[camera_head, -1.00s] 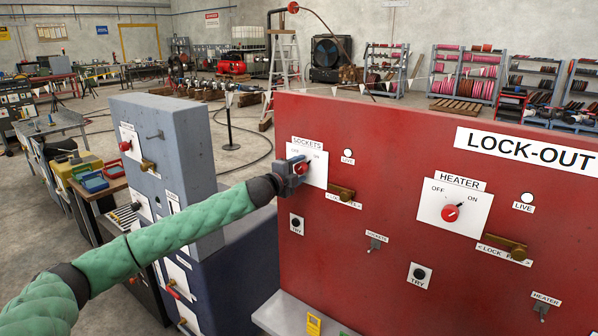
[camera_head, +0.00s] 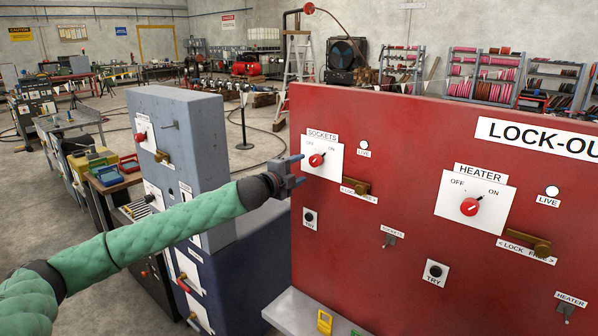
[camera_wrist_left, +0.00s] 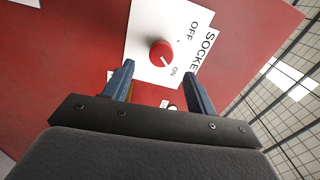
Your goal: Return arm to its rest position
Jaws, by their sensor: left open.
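The red SOCKETS knob (camera_head: 317,160) sits on a white plate with OFF and ON marks on the red lock-out panel (camera_head: 400,130). Its pointer faces toward ON. My left gripper (camera_head: 298,170) is open and empty, just left of the knob and apart from it. In the left wrist view the gripper's two fingers (camera_wrist_left: 159,72) are spread wide, with the knob (camera_wrist_left: 162,52) beyond them and the gap between clear. My green-sleeved left arm reaches in from the lower left. My right gripper is not in view.
A grey-blue cabinet (camera_head: 170,125) stands left of the panel, behind my arm. The HEATER knob (camera_head: 470,207) and a brass lock slider (camera_head: 356,187) are on the panel. A ledge with a yellow tag (camera_head: 324,321) juts out below. Open floor lies behind the cabinet.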

